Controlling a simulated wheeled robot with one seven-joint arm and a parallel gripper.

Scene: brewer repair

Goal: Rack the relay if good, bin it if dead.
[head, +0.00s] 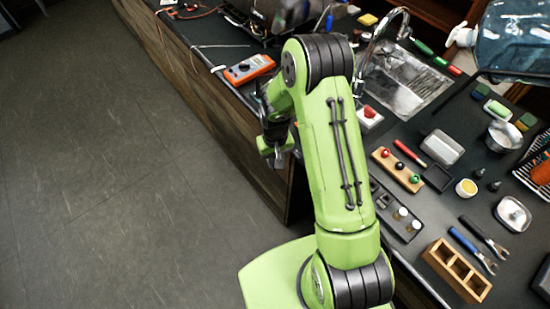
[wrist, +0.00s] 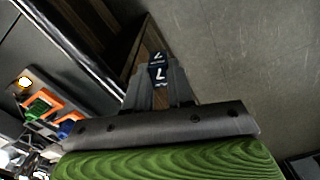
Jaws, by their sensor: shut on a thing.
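My gripper (wrist: 160,90) is shut on a small dark block with a white "7" marking, which I take to be the relay (wrist: 157,72). In the head view my gripper (head: 275,152) hangs off the counter's front edge, over the floor side. The held block cannot be made out there, behind my arm. An orange multimeter (head: 250,69) lies on the counter near that edge. In the wrist view a bright glowing spot (wrist: 25,82) shows on a dark surface at the left. I cannot tell which thing is the rack or the bin.
The dark counter holds a wooden strip with coloured knobs (head: 397,170), a black tray with white cylinders (head: 399,223), a wooden compartment box (head: 455,271) and pliers (head: 473,250). A sink (head: 400,83) and tap stand behind my arm. The floor (head: 110,170) at left is clear.

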